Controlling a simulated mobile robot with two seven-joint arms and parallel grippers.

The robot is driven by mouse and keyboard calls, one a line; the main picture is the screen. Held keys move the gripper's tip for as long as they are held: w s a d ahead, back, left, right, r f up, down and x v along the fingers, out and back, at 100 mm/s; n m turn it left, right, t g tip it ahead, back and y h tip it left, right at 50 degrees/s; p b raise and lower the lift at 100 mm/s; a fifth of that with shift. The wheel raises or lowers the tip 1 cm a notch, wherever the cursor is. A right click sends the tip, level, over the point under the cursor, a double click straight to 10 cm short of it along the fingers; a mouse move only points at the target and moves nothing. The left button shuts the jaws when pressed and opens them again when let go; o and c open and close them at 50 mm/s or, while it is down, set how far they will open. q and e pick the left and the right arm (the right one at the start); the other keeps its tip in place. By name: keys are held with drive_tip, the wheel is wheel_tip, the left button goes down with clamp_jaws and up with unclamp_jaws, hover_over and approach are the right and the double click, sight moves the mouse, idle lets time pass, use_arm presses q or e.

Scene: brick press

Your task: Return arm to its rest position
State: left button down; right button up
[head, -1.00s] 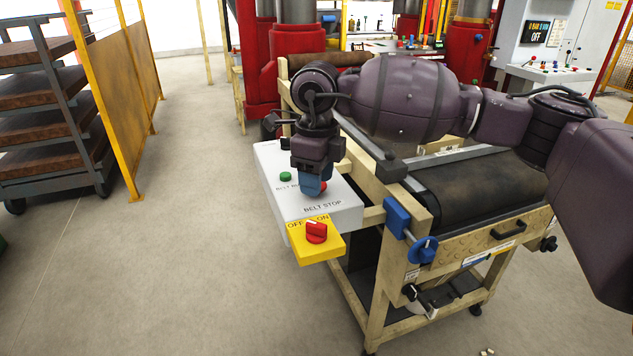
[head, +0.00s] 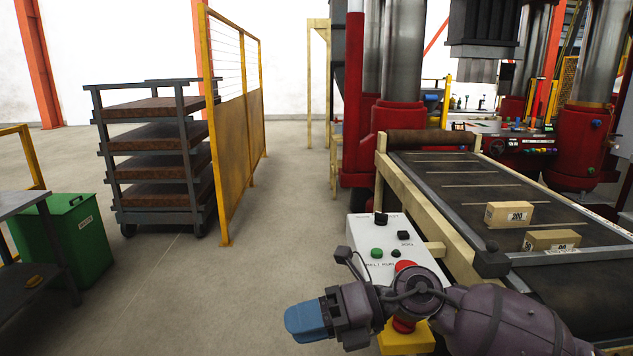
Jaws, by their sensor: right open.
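My right arm comes in from the lower right, and its gripper (head: 303,322) points left with blue fingertips. It is open and holds nothing visible. It hangs to the left of the white control box (head: 365,262), apart from the buttons. The box has a green button (head: 377,253), black controls and a red button (head: 405,266) partly behind my wrist. A yellow panel (head: 408,342) with a red knob (head: 403,325) shows below, partly hidden by my arm. My left gripper is not in view.
A conveyor belt (head: 440,185) on the right carries two tan blocks (head: 509,214) (head: 552,240). A rack with brown shelves (head: 155,145), a yellow fence (head: 233,140) and a green bin (head: 62,235) stand at left. The floor (head: 240,265) between is clear.

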drive_tip(key=w+d+r+m+t+y, duration=0.25)
drive_tip(key=d+m+t, duration=0.25)
drive_tip(key=m+t, duration=1.05)
drive_tip(key=d+f+m+t+h, duration=0.4)
drive_tip(key=d+f+m+h, duration=0.6)
drive_tip(key=d+m+h, duration=0.7)
drive_tip(key=s+d+f+m+g+h, duration=0.3)
drive_tip(key=s+d+f+m+g, duration=0.2)
drive_tip(key=s+f+m+g, duration=0.45)
drive_tip(key=s+d+f+g+y, duration=0.15)
drive_tip(key=s+f, duration=0.25)
drive_tip(key=s, duration=0.4)
drive_tip(key=s+d+f+g, duration=0.1)
drive_tip(key=s+f+g, duration=0.2)
drive_tip(key=s, duration=0.6)
drive_tip(key=w+f+t, duration=0.7)
drive_tip(key=f+t, duration=0.1)
drive_tip(key=f, duration=0.2)
drive_tip(key=shift+w+a+f, duration=0.15)
drive_tip(key=shift+w+f, duration=0.15)
drive_tip(key=shift+w, duration=0.1)
